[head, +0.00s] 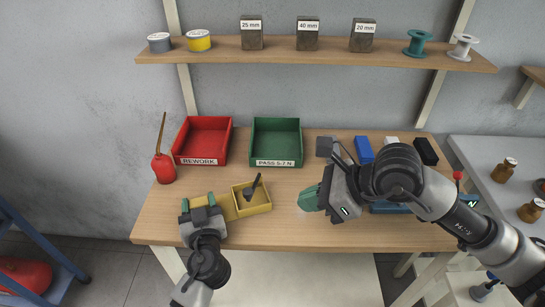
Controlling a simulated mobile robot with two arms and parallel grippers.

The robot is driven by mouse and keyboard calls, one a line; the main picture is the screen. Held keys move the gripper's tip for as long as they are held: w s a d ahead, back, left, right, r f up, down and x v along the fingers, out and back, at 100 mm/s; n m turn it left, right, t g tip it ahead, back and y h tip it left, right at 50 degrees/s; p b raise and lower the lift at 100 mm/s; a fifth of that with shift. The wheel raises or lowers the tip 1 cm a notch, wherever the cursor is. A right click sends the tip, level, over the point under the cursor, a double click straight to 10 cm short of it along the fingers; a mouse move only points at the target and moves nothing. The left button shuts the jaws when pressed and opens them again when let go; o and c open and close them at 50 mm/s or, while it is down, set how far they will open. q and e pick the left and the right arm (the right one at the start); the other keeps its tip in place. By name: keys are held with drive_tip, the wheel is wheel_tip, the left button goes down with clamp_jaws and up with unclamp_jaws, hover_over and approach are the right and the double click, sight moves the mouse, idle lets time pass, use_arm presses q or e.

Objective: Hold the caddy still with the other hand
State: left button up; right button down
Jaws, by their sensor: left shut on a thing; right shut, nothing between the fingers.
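The yellow caddy (262,209) sits on the wooden bench near its front edge, left of centre. A dark tool (254,187) stands tilted in its open tray. A flat yellow part reaches left from the tray to my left gripper (198,202). My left gripper is shut on this part of the caddy, with its teal fingers on either side. My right gripper (308,199) is shut and empty above the bench, to the right of the caddy and apart from it. My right arm hides part of the bench's right side.
A red REWORK bin (199,161) and a green PASS bin (275,163) stand behind the caddy. A red oil can (163,168) is at the left. Blue (364,149) and black (426,151) blocks stand at the back right. A shelf (290,57) with spools and blocks hangs above.

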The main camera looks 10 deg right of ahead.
sight(252, 192)
drive_tip(key=w+d+f+n+y, duration=0.2)
drive_tip(key=w+d+f+y, duration=0.2)
drive_tip(key=w+d+y, duration=0.15)
drive_tip(key=shift+g+h, duration=0.25)
drive_tip(key=shift+g, duration=0.05)
drive_tip(key=x, duration=0.8)
drive_tip(key=r+x, duration=0.1)
drive_tip(key=x, duration=0.3)
drive_tip(key=shift+w+a, duration=0.25)
drive_tip(key=shift+a, duration=0.2)
drive_tip(key=shift+w+a, duration=0.15)
drive_tip(key=shift+a, duration=0.55)
drive_tip(key=shift+a, duration=1.1)
use_arm(q)
drive_tip(key=shift+d, duration=0.1)
use_arm(e)
drive_tip(key=shift+d, duration=0.2)
drive_tip(key=shift+d, duration=0.65)
drive_tip(key=shift+d, duration=0.1)
